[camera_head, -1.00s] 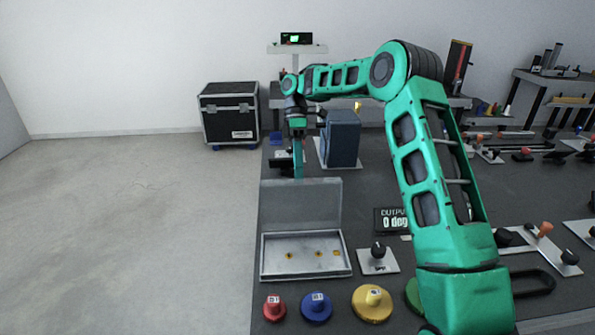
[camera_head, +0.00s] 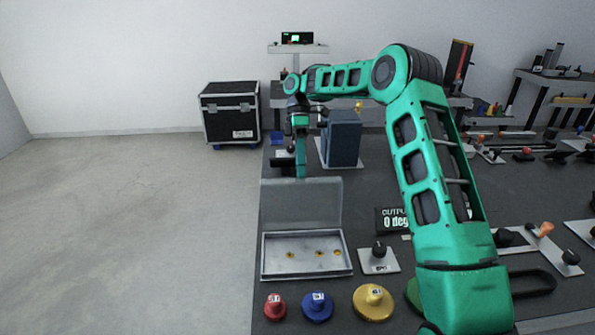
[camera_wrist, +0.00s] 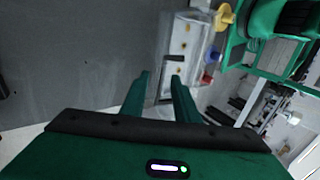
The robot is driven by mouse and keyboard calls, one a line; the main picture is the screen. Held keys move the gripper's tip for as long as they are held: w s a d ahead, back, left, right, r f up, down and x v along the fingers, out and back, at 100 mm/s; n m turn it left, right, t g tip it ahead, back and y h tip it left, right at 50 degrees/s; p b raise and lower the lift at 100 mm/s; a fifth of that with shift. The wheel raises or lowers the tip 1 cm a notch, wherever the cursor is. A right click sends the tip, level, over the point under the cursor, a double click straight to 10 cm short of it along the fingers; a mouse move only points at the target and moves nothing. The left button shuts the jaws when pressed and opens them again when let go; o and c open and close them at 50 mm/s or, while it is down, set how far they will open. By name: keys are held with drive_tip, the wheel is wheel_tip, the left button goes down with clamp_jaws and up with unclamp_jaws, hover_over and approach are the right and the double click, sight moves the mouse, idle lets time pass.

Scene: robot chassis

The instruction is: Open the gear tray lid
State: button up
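The gear tray (camera_head: 264,266) is a shallow grey box with several small gold pegs on its floor, on the near left of the dark table. Its translucent grey lid (camera_head: 300,203) stands raised, roughly upright, along the tray's far edge. The tray also shows in the wrist view (camera_wrist: 191,28), beyond the fingers. My gripper (camera_head: 301,174) is behind the lid's top edge in the head view; the lid may hide its fingertips. In the wrist view, my gripper's two green fingers (camera_wrist: 160,80) are apart with nothing clearly held between them. Contact with the lid cannot be told.
Red (camera_head: 275,307), blue (camera_head: 317,307) and yellow (camera_head: 373,302) gears lie in front of the tray. A black-knobbed plate (camera_head: 379,262) is right of it. A blue-grey box (camera_head: 342,142) stands close right of my gripper. The floor at left is clear.

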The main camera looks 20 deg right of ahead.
drive_tip(key=v, duration=0.7)
drive_tip(key=shift+w+r, duration=0.2)
drive_tip(key=shift+w, duration=0.05)
drive_tip(key=shift+r, duration=0.1)
drive_tip(key=s+d+r+m+t, duration=0.1)
drive_tip(key=s+d+r+m, duration=0.2)
drive_tip(key=s, duration=0.5)
drive_tip(key=s+d+r+m+t+h, duration=0.1)
drive_tip(key=s+d+m+t, duration=0.1)
drive_tip(key=s+d+m, duration=0.45)
drive_tip(key=s+d+r+m+t, duration=0.1)
drive_tip(key=s+r+m, duration=0.15)
drive_tip(key=s, duration=0.65)
drive_tip(key=s+d+f+m+t, duration=0.1)
drive_tip(key=s+f+m, duration=0.3)
drive_tip(key=s, duration=0.8)
drive_tip(key=s+d+f+m+t, duration=0.1)
drive_tip(key=s+d+f+m, duration=0.3)
drive_tip(key=s, duration=0.7)
drive_tip(key=shift+s+f+m+t, duration=0.4)
drive_tip(key=shift+f+m, duration=0.25)
drive_tip(key=shift+m, duration=0.15)
